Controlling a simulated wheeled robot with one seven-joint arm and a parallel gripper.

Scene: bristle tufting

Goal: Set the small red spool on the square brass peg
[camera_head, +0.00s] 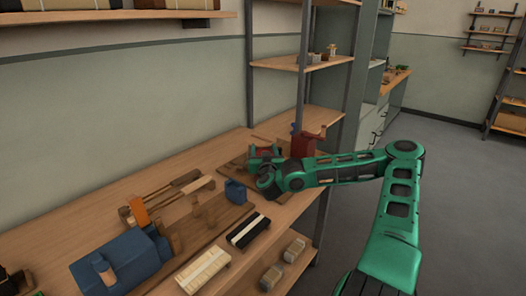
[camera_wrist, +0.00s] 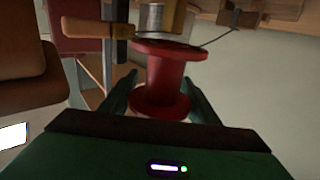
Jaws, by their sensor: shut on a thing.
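In the wrist view the small red spool (camera_wrist: 163,80) stands between the two fingers of my gripper (camera_wrist: 163,98), which is shut on it. Both its flanges show, above and below the grip. Behind it are a grey cylinder (camera_wrist: 151,18) and a yellowish, brass-coloured piece (camera_wrist: 177,17); I cannot tell whether either is the square brass peg. In the head view my gripper (camera_head: 266,163) is over the far part of the bench, beside a dark red machine (camera_head: 304,144). The spool is too small to make out there.
The wooden bench (camera_head: 110,201) holds a blue machine (camera_head: 121,262), a small blue block (camera_head: 235,191), wooden clamps (camera_head: 172,192) and brush blocks (camera_head: 204,270). A grey shelf post (camera_head: 249,70) rises behind. In the wrist view a wooden handle (camera_wrist: 85,28) lies close to the spool's upper left.

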